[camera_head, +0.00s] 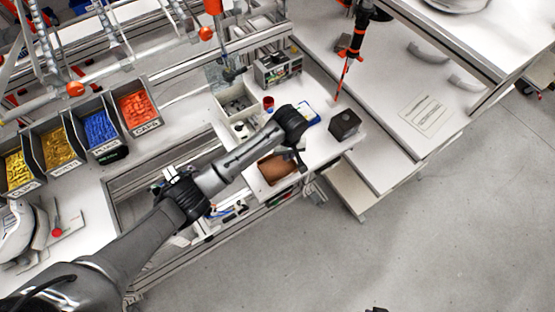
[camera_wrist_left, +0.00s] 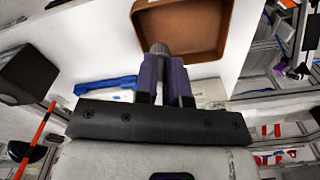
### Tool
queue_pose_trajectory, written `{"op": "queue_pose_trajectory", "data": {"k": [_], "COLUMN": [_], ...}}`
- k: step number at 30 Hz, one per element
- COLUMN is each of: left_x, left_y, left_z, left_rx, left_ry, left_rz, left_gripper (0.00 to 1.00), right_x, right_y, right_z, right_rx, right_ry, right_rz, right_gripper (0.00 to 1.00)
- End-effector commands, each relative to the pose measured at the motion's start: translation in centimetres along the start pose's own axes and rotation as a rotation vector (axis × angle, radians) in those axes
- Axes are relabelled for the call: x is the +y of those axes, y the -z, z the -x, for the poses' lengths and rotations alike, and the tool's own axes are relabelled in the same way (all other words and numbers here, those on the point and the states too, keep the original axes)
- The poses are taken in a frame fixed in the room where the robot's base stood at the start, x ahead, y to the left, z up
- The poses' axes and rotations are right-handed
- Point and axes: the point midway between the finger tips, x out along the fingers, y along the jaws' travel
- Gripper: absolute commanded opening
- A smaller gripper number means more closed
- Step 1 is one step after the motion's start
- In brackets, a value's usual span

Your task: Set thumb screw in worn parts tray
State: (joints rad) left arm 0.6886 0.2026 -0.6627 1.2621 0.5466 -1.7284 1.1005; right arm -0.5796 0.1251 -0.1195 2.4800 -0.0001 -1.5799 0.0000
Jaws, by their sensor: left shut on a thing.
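My left gripper (camera_wrist_left: 162,72) is shut on the thumb screw (camera_wrist_left: 159,47), a small grey knurled piece whose end shows between the dark fingertips in the left wrist view. The screw overlaps the near edge of the brown tray (camera_wrist_left: 222,30) in that view; its height above the tray cannot be told. In the head view the brown tray (camera_head: 272,176) sits on the white bench below my left wrist. My left gripper (camera_head: 298,156) is beside the tray's right end, partly hidden by the wrist. The screw cannot be made out there. My right gripper is not in view.
A black box (camera_head: 344,123) and a blue-edged item (camera_head: 309,114) lie right of the tray. A grey bin (camera_head: 238,104) and a red cup (camera_head: 268,103) stand behind my arm. Several colored parts bins (camera_head: 100,130) line the left. An orange-black tool (camera_head: 347,65) hangs above the bench.

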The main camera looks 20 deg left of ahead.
Motion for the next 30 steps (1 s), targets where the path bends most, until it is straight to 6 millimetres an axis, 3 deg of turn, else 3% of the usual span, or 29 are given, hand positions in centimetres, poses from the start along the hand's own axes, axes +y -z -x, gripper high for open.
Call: {"op": "queue_pose_trajectory", "data": {"k": [3, 9, 21, 30], "left_x": [-1.8, -3.0, -3.2, -3.2], "left_y": [0.2, 0.3, 0.3, 0.4], "left_z": [-0.9, -1.8, -5.6, -6.0], "left_rx": [-0.001, 0.0, -0.001, 0.0], "left_ry": [0.001, 0.0, 0.001, -0.001], "left_rz": [-0.001, -0.002, -0.002, -0.002], "left_gripper": [0.0, 0.0, 0.0, 0.0], "right_x": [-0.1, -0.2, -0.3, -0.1], "right_y": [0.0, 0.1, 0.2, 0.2], "right_z": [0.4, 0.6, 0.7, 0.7], "right_rx": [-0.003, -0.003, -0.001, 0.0], "right_ry": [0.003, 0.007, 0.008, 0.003], "right_rz": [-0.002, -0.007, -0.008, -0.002], "right_gripper": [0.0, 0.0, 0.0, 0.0]}}
